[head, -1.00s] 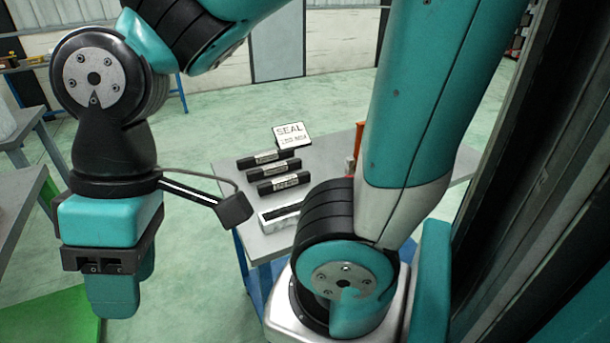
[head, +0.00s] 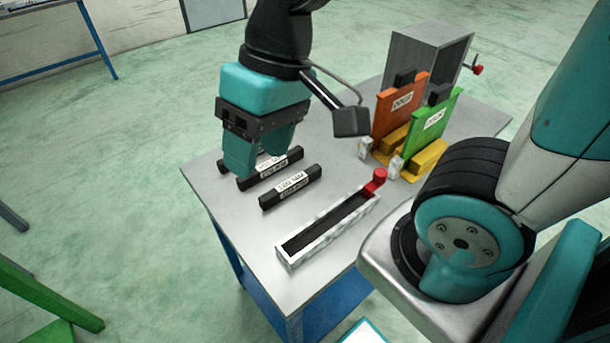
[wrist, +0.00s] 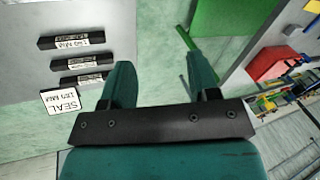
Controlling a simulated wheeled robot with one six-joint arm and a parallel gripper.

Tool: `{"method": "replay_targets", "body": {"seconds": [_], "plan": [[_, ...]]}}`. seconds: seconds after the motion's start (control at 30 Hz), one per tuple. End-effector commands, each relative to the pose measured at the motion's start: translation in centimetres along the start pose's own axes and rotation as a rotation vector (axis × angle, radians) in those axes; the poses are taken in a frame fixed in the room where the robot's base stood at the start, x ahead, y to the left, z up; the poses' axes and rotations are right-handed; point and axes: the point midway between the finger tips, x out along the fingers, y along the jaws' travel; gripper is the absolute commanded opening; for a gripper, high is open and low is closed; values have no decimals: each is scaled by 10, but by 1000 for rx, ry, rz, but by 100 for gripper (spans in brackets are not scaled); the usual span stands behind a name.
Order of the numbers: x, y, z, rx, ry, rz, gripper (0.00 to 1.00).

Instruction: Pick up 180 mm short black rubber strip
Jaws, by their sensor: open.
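Three short black rubber strips with white labels lie side by side on the grey table. The wrist view shows them as the top strip (wrist: 77,40), the middle strip (wrist: 80,63) and the lower strip (wrist: 84,79). The head view shows the nearest strip (head: 290,187) whole and the middle strip (head: 270,168) partly behind a finger. The farthest is mostly hidden there. I cannot read surely which label says 180 mm. My gripper (wrist: 158,75) is open and empty, its fingers pointing down. In the wrist view the strips lie left of both fingers, with floor between them.
A card marked SEAL (wrist: 60,101) is beside the lower strip. A long pale tray with a dark channel (head: 330,228) lies nearer me. Orange (head: 398,108) and green (head: 432,128) upright plates and a grey box (head: 432,52) stand at the table's right.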

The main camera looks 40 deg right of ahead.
Motion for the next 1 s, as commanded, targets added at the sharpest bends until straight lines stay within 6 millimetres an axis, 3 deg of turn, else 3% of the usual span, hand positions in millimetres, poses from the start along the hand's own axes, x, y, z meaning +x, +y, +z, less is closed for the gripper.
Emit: {"method": "replay_targets", "body": {"seconds": [0.03, 0.2, 0.3, 0.43, 0.53, 0.67, 1.0], "plan": [[13, 20, -14, 172, -1, 30, 55], [38, 98, -56, 885, 41, 153, 55], [50, 143, -71, 1265, 86, 217, 55], [60, 186, -81, 1629, 146, 274, 55], [64, 204, -84, 1788, 179, 299, 55], [76, 214, -84, 1860, 193, 310, 55], [146, 234, -75, 1858, 189, 312, 55]]}}
